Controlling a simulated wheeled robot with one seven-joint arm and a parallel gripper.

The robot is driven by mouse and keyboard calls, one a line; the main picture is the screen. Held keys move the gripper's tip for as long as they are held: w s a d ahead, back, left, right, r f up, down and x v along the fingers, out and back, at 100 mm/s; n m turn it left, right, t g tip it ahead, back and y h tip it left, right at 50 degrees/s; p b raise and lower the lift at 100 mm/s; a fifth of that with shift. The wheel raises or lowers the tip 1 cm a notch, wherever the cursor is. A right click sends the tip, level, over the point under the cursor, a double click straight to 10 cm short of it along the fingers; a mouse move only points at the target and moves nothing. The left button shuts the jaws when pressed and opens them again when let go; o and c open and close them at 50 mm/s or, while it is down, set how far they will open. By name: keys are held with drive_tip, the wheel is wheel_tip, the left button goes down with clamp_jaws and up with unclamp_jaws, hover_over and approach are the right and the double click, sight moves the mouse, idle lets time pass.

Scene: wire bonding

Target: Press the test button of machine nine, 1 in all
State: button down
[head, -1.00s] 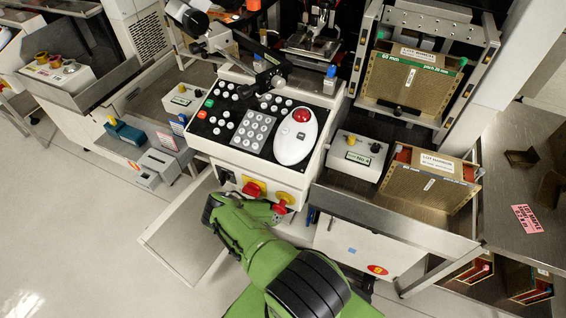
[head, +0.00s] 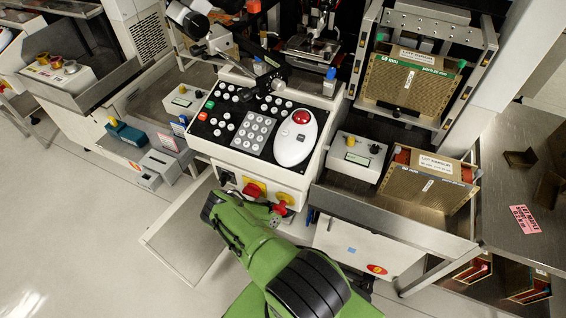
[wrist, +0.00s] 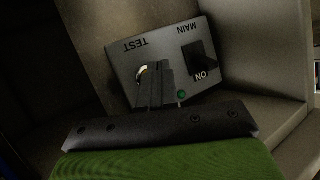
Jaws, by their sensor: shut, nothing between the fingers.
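In the wrist view a grey panel (wrist: 178,52) carries upside-down labels TEST and MAIN. The test button (wrist: 141,71), a pale round rim under the TEST label, shows just beside my fingers and is partly hidden by them. A black main switch (wrist: 200,62) marked ON sits to its right, with a small green light (wrist: 181,94) below. My gripper (wrist: 152,75) is shut and empty, its fingertips over the test button's edge; I cannot tell whether they touch it. In the head view my green arm hides the gripper and this panel.
The machine's control console (head: 241,114) stands above my arm, with red and yellow knobs (head: 279,207) on its front. An open white door (head: 184,238) is at left. A steel tray (head: 390,218) with a lot box (head: 428,180) is at right. Floor at left is clear.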

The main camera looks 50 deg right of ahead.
drive_tip(key=a+p, duration=0.1)
drive_tip(key=a, duration=0.1)
drive_tip(key=s+a+p, duration=0.1)
drive_tip(key=a+p, duration=0.1)
drive_tip(key=shift+s+a, duration=0.2)
drive_tip(key=shift+a, duration=0.2)
idle(0.7)
